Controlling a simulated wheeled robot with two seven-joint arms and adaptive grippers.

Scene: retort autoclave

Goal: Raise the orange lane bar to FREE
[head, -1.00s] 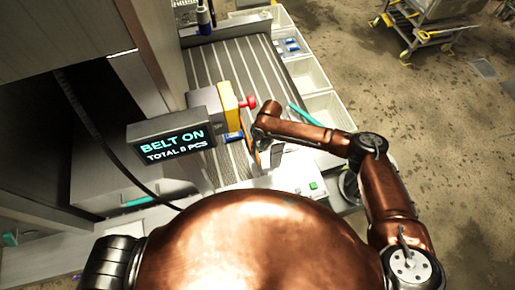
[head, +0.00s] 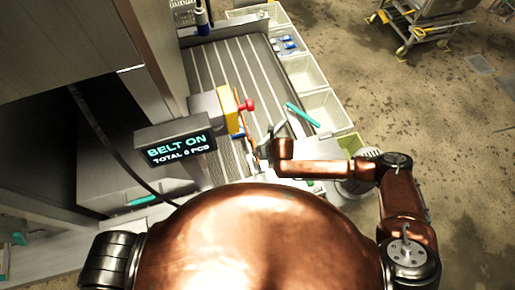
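The orange lane bar (head: 250,138) shows as a thin orange strip over the belt, just right of the yellow-faced box. Its lower end is partly hidden by my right gripper (head: 265,147). That gripper is beside the bar, close to it or touching; I cannot tell which. Its fingers are small and partly covered by my own wrist, so their opening is unclear. No FREE marking can be read. My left gripper is not in view.
A yellow-faced box (head: 228,108) with a red button (head: 246,105) stands over the striped belt (head: 240,62). A display (head: 175,145) reads "BELT ON". White bins (head: 307,73) line the belt's right side, with a teal strip (head: 302,115). Open floor lies to the right.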

